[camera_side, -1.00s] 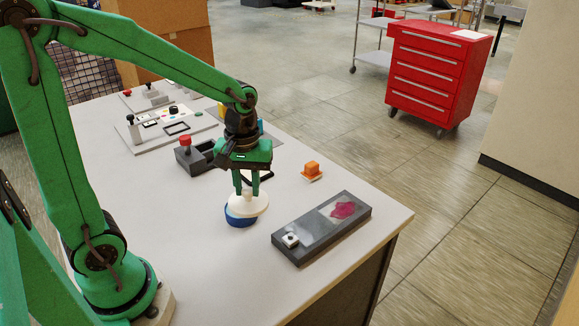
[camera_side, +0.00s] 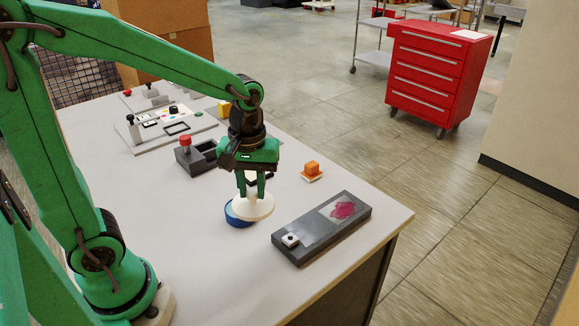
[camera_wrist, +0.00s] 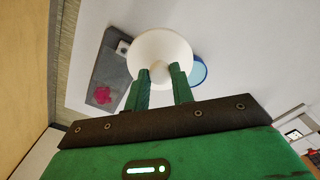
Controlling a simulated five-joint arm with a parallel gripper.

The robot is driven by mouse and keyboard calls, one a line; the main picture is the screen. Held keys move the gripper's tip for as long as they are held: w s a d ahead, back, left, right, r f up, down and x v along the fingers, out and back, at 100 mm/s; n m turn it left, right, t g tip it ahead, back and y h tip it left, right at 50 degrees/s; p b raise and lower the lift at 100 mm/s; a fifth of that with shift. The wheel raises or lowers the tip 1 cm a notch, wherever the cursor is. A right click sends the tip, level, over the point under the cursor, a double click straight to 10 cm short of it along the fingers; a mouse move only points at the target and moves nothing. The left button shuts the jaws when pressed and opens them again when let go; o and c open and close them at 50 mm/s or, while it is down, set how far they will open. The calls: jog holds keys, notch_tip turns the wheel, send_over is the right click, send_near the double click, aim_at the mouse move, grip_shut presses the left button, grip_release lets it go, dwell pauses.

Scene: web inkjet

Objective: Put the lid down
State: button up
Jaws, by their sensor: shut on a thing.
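The lid (camera_side: 254,207) is a round white disc with a knob on top. My gripper (camera_side: 253,190) is shut on its knob and holds it. In the wrist view the lid (camera_wrist: 160,50) shows in front of my gripper (camera_wrist: 159,82), with the knob between the fingers. A round blue container (camera_side: 231,214) stands on the table, partly hidden behind the lid at its left. The container also shows in the wrist view (camera_wrist: 199,72), at the lid's right. The lid is off-centre from it. I cannot tell exactly how high the lid is above the table.
A dark grey plate (camera_side: 298,247) with a pink patch and a small white block lies right of the lid. A dark box with a red knob (camera_side: 187,158) and a grey board (camera_side: 143,141) lie farther left. The front table (camera_side: 215,275) is clear.

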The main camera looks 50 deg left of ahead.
jog(key=a+f, duration=0.3)
jog(key=a, duration=0.4)
jog(key=w+a+f, duration=0.1)
jog(key=a+f, duration=0.2)
jog(key=a, duration=0.5)
jog(key=w+a+f, duration=0.1)
jog(key=a+f, duration=0.3)
jog(key=a, duration=0.4)
jog(key=shift+a, duration=0.15)
jog(key=shift+f, duration=2)
jog(key=shift+f, duration=0.1)
jog(key=o, duration=1)
notch_tip(320, 180, up, 12)
